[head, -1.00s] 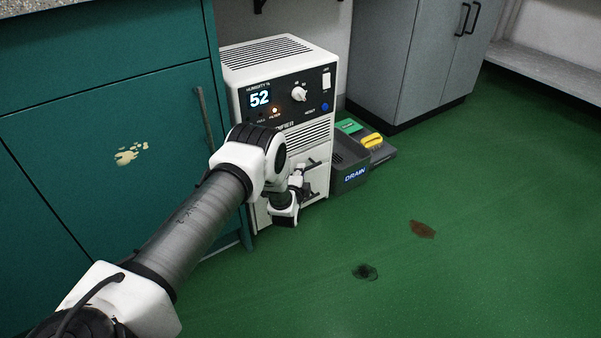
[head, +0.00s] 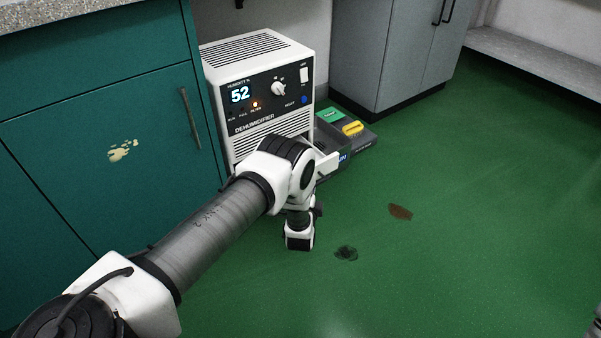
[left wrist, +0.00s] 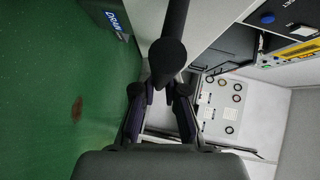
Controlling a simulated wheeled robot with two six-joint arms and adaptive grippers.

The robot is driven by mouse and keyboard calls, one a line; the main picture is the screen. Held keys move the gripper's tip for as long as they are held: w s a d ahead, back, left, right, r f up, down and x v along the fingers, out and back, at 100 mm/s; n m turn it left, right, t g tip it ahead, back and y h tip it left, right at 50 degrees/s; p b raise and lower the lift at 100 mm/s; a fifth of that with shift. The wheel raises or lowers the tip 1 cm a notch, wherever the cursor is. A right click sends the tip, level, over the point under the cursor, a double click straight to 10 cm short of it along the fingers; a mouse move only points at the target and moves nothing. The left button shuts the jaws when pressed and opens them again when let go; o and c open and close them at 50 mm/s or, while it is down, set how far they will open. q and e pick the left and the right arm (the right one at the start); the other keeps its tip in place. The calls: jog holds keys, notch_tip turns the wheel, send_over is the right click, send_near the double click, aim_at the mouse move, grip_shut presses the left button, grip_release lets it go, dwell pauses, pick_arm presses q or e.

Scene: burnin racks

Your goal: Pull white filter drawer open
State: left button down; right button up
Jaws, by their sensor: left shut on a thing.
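The white dehumidifier (head: 258,52) stands beside the teal cabinet, with its display reading 52. The white filter drawer (head: 328,163) stands out from its lower front, and only a corner of it shows past my left arm in the head view. In the left wrist view, my left gripper (left wrist: 168,92) is shut on the dark drawer handle (left wrist: 174,25). A pale drawer panel (left wrist: 208,28) shows beside the handle. In the head view, my wrist hides the fingers and most of the drawer. My right gripper is not in view.
The teal cabinet (head: 90,120) is at left, the grey cabinet (head: 375,60) behind. Green floor (head: 450,260) is open, with two stains.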

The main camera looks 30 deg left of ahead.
pick_arm(q)
jog(key=s+d+p, duration=0.1)
jog(key=s+d, duration=0.2)
jog(key=d, duration=0.4)
jog(key=shift+p, duration=0.3)
jog(key=shift+d, duration=0.1)
jog(key=c, duration=1.2)
grip_release()
jog(key=v, duration=1.2)
